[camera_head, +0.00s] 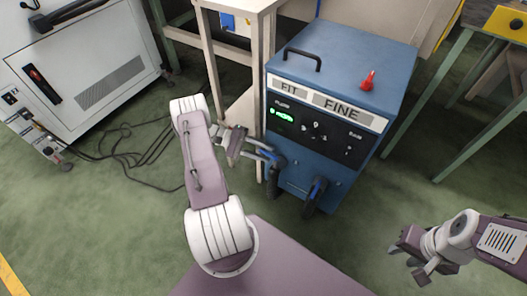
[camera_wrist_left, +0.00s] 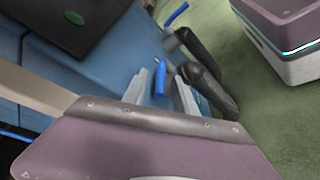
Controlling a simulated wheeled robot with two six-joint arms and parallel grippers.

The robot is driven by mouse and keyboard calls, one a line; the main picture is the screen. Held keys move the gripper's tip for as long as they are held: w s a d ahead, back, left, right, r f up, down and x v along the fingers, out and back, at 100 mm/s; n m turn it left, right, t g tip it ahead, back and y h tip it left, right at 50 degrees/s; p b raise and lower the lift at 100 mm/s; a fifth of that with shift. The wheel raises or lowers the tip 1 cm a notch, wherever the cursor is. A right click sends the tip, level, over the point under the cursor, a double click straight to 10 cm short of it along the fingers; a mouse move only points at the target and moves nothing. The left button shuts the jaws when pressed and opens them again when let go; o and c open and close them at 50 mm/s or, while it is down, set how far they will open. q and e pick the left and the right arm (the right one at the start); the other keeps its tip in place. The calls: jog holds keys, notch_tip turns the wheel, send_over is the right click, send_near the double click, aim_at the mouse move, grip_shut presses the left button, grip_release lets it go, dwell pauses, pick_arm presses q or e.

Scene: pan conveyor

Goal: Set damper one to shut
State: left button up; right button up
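The blue cabinet (camera_head: 300,170) has two black bent pipes low on its front, a left pipe (camera_head: 274,183) and a right pipe (camera_head: 314,200). The right pipe carries a blue lever (camera_head: 318,188). Another blue lever (camera_wrist_left: 160,82) shows in the left wrist view, between the fingers of my left gripper (camera_wrist_left: 161,88), with gaps visible beside it. I cannot read which damper is number one. In the head view my left gripper (camera_head: 266,155) reaches the cabinet's lower left front, partly hiding that lever. My right gripper (camera_head: 412,258) is open and empty, away from the cabinet.
A beige table leg (camera_head: 219,70) stands close behind my left arm. Dark cables (camera_head: 135,145) lie on the floor by a white machine (camera_head: 80,65). Floor right of the cabinet is clear.

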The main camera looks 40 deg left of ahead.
pick_arm(q)
jog(key=p+v, duration=0.1)
jog(key=v, duration=0.8)
jog(key=shift+p, duration=0.4)
